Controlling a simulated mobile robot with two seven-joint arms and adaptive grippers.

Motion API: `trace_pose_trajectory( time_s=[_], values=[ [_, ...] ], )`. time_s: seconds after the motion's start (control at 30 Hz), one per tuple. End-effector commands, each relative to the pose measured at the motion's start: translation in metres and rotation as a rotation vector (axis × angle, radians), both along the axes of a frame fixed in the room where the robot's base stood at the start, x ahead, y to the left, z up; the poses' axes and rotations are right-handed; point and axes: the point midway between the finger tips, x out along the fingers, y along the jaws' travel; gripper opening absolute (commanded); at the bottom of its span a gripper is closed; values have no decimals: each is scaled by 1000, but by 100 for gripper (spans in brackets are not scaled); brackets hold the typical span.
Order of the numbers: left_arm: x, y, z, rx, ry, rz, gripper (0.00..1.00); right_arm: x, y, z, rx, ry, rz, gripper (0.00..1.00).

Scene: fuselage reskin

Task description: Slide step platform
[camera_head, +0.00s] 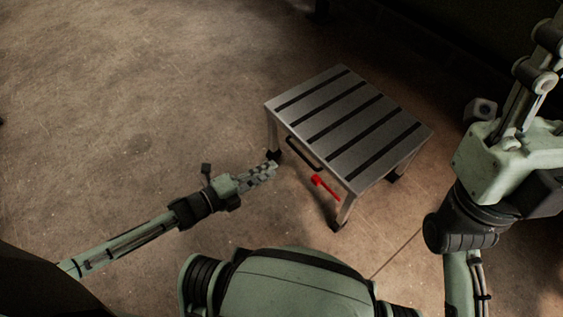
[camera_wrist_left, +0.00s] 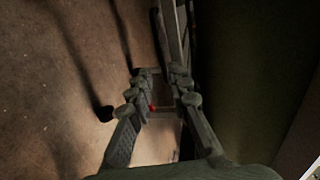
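The step platform (camera_head: 335,111) stands on the floor ahead of me, a silver top with black strips on four legs with dark feet. A black bar handle (camera_head: 303,155) is on its near left side, and a red lever (camera_head: 325,187) hangs beside it. My left gripper (camera_head: 274,169) is just left of the platform, near its left leg, apart from the handle. In the left wrist view its fingers (camera_wrist_left: 161,84) are parted with nothing between them; a red spot, likely the lever (camera_wrist_left: 153,107), shows beyond. My right arm is at the right; its gripper is out of view.
A dark area lies at the upper right.

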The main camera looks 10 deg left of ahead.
Motion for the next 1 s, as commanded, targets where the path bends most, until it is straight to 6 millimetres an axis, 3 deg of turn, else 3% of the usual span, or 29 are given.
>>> trace_pose_trajectory(
  time_s=[0.2, 1.0],
  values=[
    [-17, 13, 5, -2, 0, -1, 19, 0, 0, 0, 0, 0, 0, 40],
    [-18, 14, 5, -1, -1, 0, 19, 0, 0, 0, 0, 0, 0, 40]
  ],
)
